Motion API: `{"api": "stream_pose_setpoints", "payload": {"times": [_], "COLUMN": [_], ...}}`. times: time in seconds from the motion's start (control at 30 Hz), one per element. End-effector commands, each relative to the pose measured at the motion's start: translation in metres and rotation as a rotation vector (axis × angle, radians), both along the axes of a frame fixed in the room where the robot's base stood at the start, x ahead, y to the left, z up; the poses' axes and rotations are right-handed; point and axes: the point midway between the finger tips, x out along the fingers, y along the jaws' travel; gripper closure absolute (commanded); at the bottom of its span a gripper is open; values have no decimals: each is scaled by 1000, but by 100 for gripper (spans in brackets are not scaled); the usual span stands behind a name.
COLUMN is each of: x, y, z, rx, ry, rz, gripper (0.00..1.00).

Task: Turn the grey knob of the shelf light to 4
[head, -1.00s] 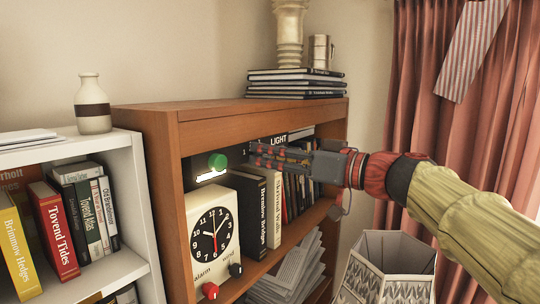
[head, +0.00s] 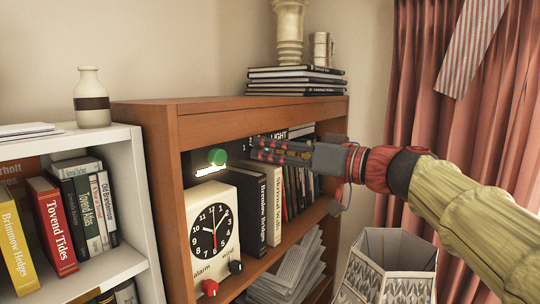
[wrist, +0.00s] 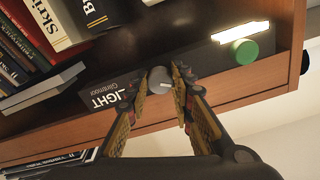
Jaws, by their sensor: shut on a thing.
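The shelf light is a dark panel (wrist: 212,73) under the bookcase's top board, with white lettering that reads LIGHT. Its grey knob (wrist: 160,78) is round with a pale pointer line, seen in the wrist view. My gripper (wrist: 164,74) is shut on the grey knob, one fingertip on each side. In the head view my gripper (head: 254,149) reaches in from the right and hides the knob. The dial numbers around the knob are too hidden or small to read, so I cannot tell its setting.
A green knob (head: 218,156) and a lit white strip (head: 210,170) are on the panel's left. Below stand a cream alarm clock (head: 212,222) with red and black knobs, and a row of books (head: 262,200). The bookcase's top board (head: 240,107) is close above my fingers.

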Motion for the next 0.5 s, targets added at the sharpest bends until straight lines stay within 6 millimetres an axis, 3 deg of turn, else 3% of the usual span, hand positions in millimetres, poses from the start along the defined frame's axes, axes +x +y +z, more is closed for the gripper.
{"api": "stream_pose_setpoints", "payload": {"times": [0.5], "x": [0], "y": [0], "z": [-2], "rx": [281], "ry": [360], "rz": [0], "gripper": [100]}}
